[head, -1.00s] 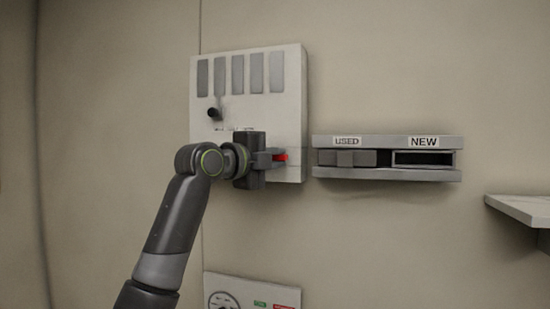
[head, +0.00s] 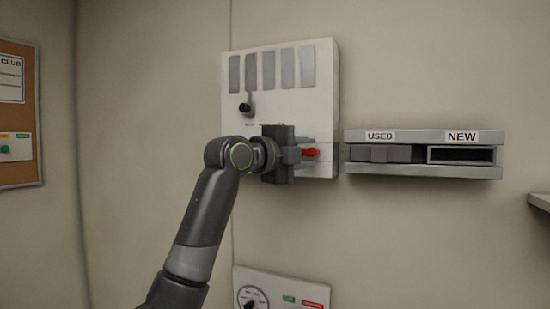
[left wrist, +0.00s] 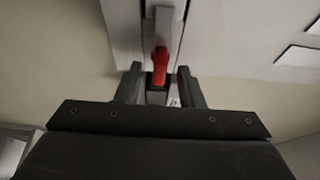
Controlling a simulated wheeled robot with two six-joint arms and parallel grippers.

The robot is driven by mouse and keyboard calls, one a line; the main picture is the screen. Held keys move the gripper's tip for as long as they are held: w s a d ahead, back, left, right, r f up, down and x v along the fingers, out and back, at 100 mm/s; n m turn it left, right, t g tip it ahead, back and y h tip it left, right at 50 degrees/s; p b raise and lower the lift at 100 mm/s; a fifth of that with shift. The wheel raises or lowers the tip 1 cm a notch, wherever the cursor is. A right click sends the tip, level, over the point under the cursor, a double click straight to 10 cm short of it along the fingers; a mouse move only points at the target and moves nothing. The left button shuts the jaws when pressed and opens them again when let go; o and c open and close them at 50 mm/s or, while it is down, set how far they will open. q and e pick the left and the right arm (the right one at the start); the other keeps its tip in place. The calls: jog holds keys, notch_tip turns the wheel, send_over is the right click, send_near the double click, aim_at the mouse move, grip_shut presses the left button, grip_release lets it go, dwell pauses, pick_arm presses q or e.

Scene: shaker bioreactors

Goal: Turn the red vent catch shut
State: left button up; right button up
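The red vent catch (head: 311,153) sticks out near the lower right of the pale wall panel (head: 322,80). In the left wrist view the red catch (left wrist: 160,67) lies between the fingertips, with a gap on each side. My left gripper (head: 300,155) is at the panel, its fingers pointing right toward the catch and partly covering its base. The left gripper (left wrist: 160,82) is open in the wrist view, and no contact with the catch shows. My right gripper is not in view.
The panel has several grey slats and a black knob (head: 245,107). A holder (head: 425,172) labelled USED and NEW is to the right. A gauge panel (head: 280,290) is below, and a corkboard (head: 22,100) hangs at the far left.

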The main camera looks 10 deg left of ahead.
pick_arm(q)
jog(key=b+v, duration=0.7)
jog(key=v, duration=0.9)
jog(key=shift+a, duration=0.25)
jog(key=shift+s+f, duration=0.1)
